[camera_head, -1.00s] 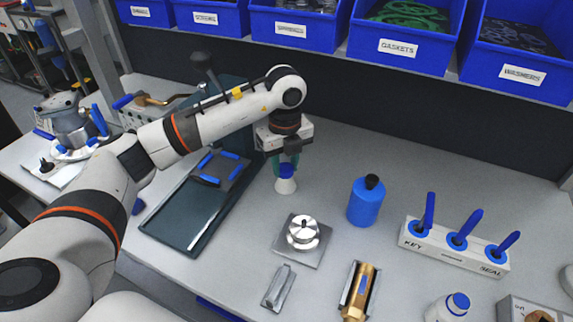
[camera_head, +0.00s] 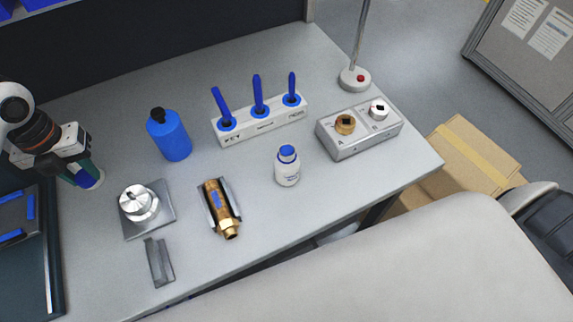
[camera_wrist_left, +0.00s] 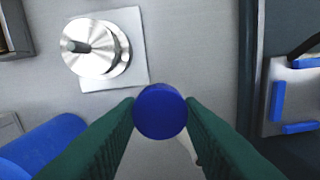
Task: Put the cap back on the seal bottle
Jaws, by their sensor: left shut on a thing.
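My left gripper (camera_head: 84,176) is at the left of the head view, pointing down, with its green fingers shut on a blue cap (camera_wrist_left: 160,111). The cap is round and sits between the fingertips in the left wrist view. A white piece (camera_head: 97,184) shows just below the fingers. I cannot tell whether it is joined to the cap or stands apart from it. A small white bottle (camera_head: 288,174) with a label and a blue top stands upright on the table, well to the right of the gripper. My right gripper is not in view.
A blue bottle (camera_head: 170,136) with a black top, a metal puck on a plate (camera_head: 160,220), a brass part in a cradle (camera_head: 220,208) and a grey block (camera_head: 159,262) stand nearby. Behind are a rack of blue-handled tools (camera_head: 260,119) and a metal fixture (camera_head: 360,134). The table's front right is clear.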

